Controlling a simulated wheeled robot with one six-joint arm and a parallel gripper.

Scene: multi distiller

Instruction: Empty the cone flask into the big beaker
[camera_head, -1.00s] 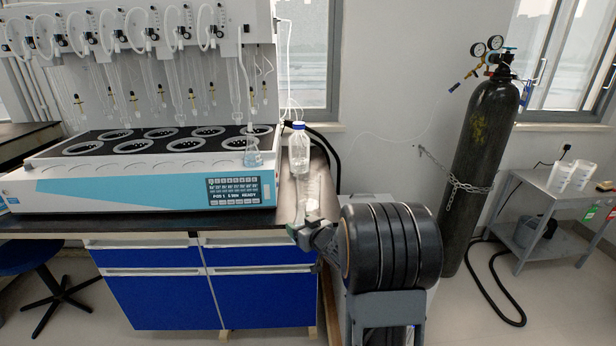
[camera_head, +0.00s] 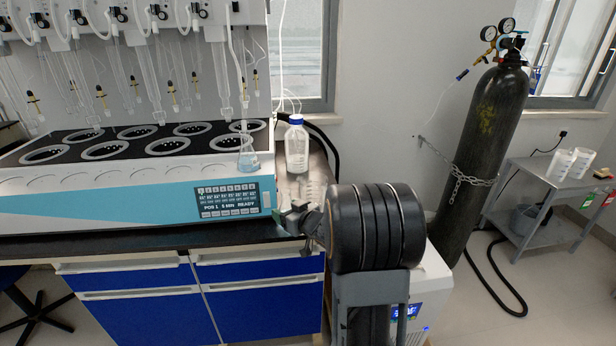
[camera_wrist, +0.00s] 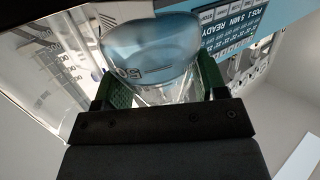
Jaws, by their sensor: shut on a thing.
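My gripper (camera_wrist: 155,98) is shut on the neck of a clear cone flask (camera_wrist: 150,50). In the wrist view the flask's wide part looks light blue. I cannot tell whether that is liquid or the blue panel seen through glass. In the head view my gripper (camera_head: 293,213) is over the bench's right front end, and the held flask is hard to make out. A clear graduated glass vessel, likely the big beaker (camera_head: 314,189), stands close behind my gripper. Graduation marks also show on clear glass at the left of the wrist view (camera_wrist: 60,50).
The distiller (camera_head: 110,205) fills the bench's left, with a bluish conical vessel (camera_head: 248,160) at its right end. A blue-capped bottle (camera_head: 297,150) stands behind the beaker. A chained gas cylinder (camera_head: 485,150) and a grey cart (camera_head: 535,195) are at the right.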

